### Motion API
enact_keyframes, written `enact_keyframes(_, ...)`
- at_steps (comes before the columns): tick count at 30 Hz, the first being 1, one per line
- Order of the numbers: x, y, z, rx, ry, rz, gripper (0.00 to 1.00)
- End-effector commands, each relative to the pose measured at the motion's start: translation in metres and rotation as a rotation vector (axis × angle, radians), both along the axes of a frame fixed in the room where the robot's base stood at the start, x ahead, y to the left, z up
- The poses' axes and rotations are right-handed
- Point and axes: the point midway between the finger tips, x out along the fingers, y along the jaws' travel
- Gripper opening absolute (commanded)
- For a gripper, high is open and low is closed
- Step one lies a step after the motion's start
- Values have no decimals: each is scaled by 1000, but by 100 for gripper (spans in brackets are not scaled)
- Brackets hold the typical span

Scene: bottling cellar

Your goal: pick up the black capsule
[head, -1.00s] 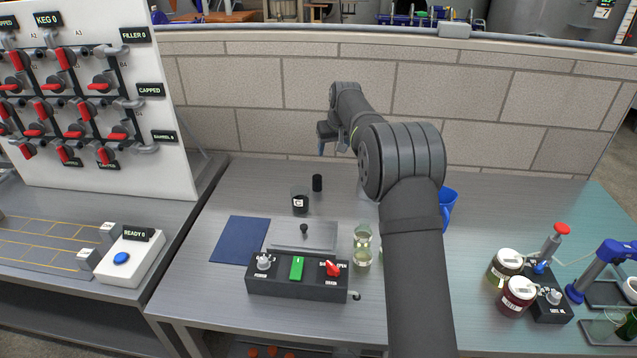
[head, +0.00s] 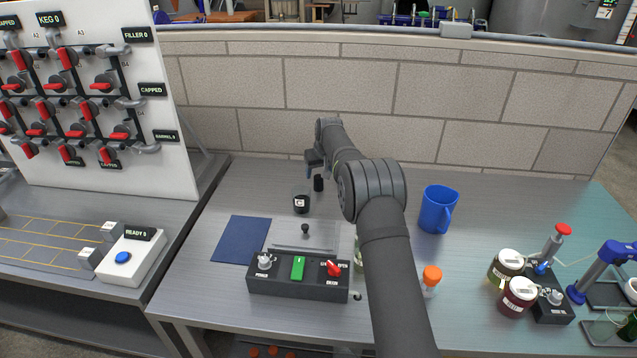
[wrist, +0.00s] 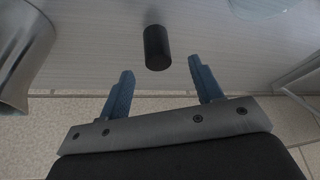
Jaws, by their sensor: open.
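The black capsule (head: 318,183) is a small dark cylinder standing upright on the metal table, near the back wall. In the wrist view the capsule (wrist: 157,47) lies ahead of the fingertips, roughly midway between them and not touching either. My gripper (wrist: 161,80) is open and empty, with two blue fingers. In the head view my gripper (head: 312,170) is just above and beside the capsule, and its fingers are partly hidden by the arm.
A blue cloth (head: 241,240), a control box (head: 297,280) and an orange-capped bottle (head: 432,275) are nearer the front. A blue mug (head: 437,211) is to the right. The brick wall (head: 450,90) rises behind.

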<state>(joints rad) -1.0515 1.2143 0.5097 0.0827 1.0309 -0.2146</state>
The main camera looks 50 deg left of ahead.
Motion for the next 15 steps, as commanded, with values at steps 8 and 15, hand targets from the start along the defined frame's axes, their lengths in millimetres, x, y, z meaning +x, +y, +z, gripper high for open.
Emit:
enact_keyframes(8,6,11,-33,-3,2,0,59)
enact_keyframes(15,8,17,-46,-1,0,0,59)
